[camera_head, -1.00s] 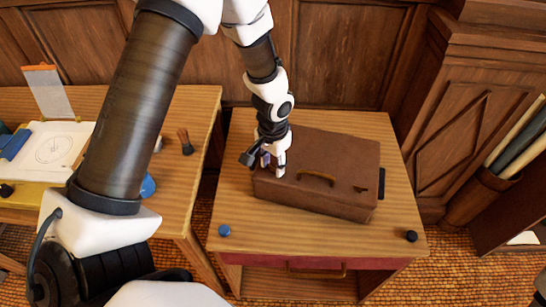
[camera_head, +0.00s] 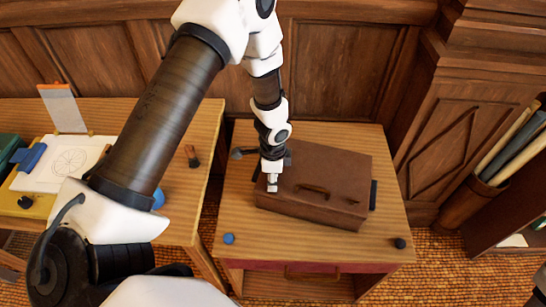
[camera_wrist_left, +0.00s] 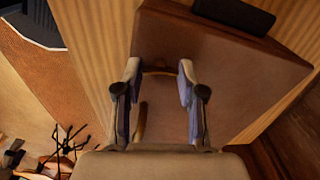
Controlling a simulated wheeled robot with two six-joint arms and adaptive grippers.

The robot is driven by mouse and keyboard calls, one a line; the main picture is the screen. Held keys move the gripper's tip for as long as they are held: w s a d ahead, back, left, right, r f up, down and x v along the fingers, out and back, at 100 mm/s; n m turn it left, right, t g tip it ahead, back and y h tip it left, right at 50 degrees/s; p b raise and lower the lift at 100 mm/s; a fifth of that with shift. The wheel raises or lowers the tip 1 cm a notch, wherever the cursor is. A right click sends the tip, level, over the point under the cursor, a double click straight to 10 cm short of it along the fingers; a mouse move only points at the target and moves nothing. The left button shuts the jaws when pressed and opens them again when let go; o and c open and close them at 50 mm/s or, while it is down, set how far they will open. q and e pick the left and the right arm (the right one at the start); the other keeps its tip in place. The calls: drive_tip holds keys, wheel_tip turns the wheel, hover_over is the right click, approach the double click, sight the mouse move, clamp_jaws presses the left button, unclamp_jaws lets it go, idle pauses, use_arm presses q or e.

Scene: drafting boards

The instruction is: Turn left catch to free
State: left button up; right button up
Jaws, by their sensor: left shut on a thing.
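A brown case (camera_head: 322,170) lies on the small wooden table, with a brown handle (camera_head: 313,189) on its top. The right catch (camera_head: 352,200) shows as a small dark piece to the right of the handle. My left gripper (camera_head: 272,187) points down at the left end of the case top and is shut on the left catch, which its fingers hide. In the left wrist view the two fingers of my left gripper (camera_wrist_left: 158,105) straddle the line of the handle (camera_wrist_left: 140,122), and the case top (camera_wrist_left: 225,70) stretches beyond.
A blue knob (camera_head: 229,239) and a black knob (camera_head: 400,243) sit at the table's front corners. A dark block (camera_head: 373,195) is at the case's right end. A second desk (camera_head: 205,135) stands at left with a drawing (camera_head: 68,163). Wood panelling closes the back.

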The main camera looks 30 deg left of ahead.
use_arm(q)
drive_tip(key=shift+m+p, duration=0.75)
drive_tip(key=shift+m, duration=0.45)
drive_tip(key=o, duration=1.2)
drive_tip(key=shift+c, duration=0.2)
wheel_tip(320, 180, up, 12)
